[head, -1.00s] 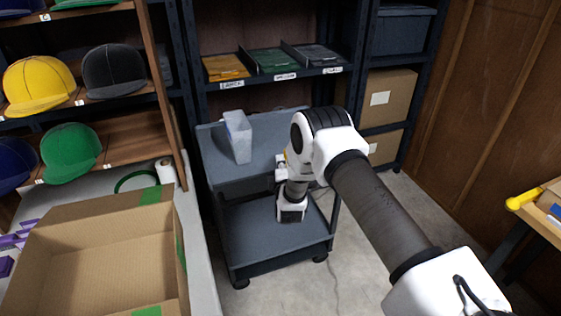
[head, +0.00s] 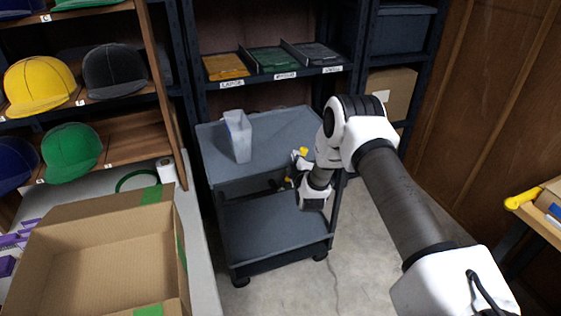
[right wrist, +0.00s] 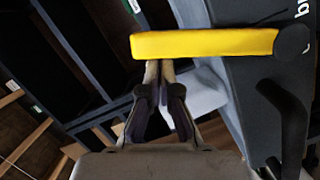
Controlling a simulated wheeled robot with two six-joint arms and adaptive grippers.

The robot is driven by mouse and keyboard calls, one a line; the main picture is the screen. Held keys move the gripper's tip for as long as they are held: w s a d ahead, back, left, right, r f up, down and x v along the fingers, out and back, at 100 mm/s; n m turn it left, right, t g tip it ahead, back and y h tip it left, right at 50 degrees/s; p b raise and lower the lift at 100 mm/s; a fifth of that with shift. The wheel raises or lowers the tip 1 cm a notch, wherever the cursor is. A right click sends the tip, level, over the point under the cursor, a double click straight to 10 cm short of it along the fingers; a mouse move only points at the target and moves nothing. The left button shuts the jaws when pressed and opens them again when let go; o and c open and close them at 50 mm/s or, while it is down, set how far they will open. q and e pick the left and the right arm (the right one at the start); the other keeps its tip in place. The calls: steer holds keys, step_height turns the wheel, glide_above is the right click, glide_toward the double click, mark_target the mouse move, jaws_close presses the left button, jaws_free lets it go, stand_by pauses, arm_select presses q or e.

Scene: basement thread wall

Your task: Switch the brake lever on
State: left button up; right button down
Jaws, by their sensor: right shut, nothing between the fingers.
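The brake lever (right wrist: 205,43) is a yellow bar that lies nearly level across the right wrist view. Its right end meets a round black pivot (right wrist: 293,40) on a dark grey panel. In the head view, only small yellow bits show beside the cart's right side, mostly hidden by my right arm. My right gripper (right wrist: 160,68) is shut and empty, its fingertips at the lower edge of the lever near its free left end. I cannot tell whether they touch it. The head view shows little of the right fingers. My left gripper is not in view.
A grey two-shelf cart (head: 275,213) carries a translucent bin (head: 238,136) on its top. An open cardboard box (head: 95,255) stands on the table at left, below shelves of caps. A black curved handle (right wrist: 292,125) sits below the pivot. Bare floor lies to the cart's right.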

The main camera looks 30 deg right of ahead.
steer(key=shift+s+d+f+m, duration=0.15)
steer(key=shift+d+f+m, duration=0.05)
steer(key=shift+d+m, duration=0.4)
steer(key=shift+s+d+f+m, duration=0.15)
steer(key=shift+d+m, duration=0.25)
steer(key=shift+d, duration=0.25)
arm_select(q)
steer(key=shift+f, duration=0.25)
arm_select(e)
steer(key=shift+s+d+f, duration=0.15)
steer(key=shift+d+f, duration=0.15)
steer(key=shift+d, duration=0.25)
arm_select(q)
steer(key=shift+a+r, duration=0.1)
